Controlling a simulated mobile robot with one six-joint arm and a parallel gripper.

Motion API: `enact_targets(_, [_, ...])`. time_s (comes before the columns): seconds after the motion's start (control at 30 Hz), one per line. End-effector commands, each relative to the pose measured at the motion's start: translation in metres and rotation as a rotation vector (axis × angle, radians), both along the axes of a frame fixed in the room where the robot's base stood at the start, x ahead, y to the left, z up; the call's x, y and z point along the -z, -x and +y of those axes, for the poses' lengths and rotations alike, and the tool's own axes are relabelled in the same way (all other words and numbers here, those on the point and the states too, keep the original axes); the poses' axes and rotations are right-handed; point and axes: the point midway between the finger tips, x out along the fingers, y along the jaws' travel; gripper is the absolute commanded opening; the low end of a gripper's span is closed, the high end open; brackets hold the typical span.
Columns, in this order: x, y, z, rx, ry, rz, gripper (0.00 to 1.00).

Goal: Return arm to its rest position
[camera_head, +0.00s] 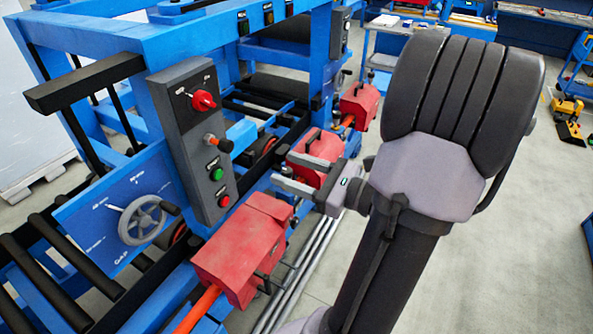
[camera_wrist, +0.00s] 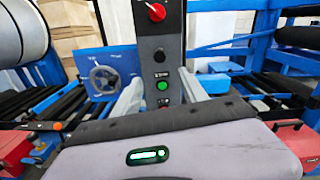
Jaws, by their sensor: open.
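My arm reaches up at the right of the head view, its thick dark padded elbow in front of the floor. My gripper (camera_head: 283,172) points left, toward the grey control panel (camera_head: 190,140) on the blue machine. Its two fingers are apart with nothing between them. In the wrist view the fingers (camera_wrist: 160,95) stand on either side of the lower control panel (camera_wrist: 160,60), and I cannot see them touch it. The panel carries a red rotary knob (camera_head: 203,101), a black lever or knob with an orange base, a green button (camera_head: 216,174) and a red button (camera_head: 224,201).
Red motor housings (camera_head: 242,248) sit along the machine's side, close below and behind my gripper. A handwheel (camera_head: 143,220) and black rollers (camera_head: 50,265) are at the left. Grey floor (camera_head: 500,250) is open at the right. Workbenches (camera_head: 540,25) and a yellow item (camera_head: 568,120) stand farther back.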

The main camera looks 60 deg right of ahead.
Motion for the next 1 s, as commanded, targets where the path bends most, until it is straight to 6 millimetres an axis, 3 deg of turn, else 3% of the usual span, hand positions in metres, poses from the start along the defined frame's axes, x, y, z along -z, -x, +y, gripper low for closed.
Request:
enact_targets(0.13, [0.000, 0.013, -0.001, 0.001, 0.000, 0.001, 0.51])
enact_targets(0.53, [0.000, 0.013, -0.001, -0.001, 0.000, 0.000, 0.51])
enact_targets(0.63, [0.003, 0.003, 0.016, -0.064, 0.029, 0.026, 0.51])
enact_targets(0.67, [0.007, -0.005, 0.030, -0.116, 0.053, 0.047, 0.51])
enact_targets(0.73, [0.019, -0.026, 0.082, -0.307, 0.154, 0.126, 0.51])
enact_targets(0.77, [0.027, -0.033, 0.111, -0.413, 0.217, 0.169, 0.51])
enact_targets(0.8, [0.042, -0.037, 0.153, -0.568, 0.325, 0.231, 0.51])
enact_targets(0.9, [0.087, -0.018, 0.248, -0.978, 0.725, 0.371, 0.51])
enact_targets(1.0, [0.122, 0.011, 0.292, -1.256, 1.228, 0.403, 0.51])
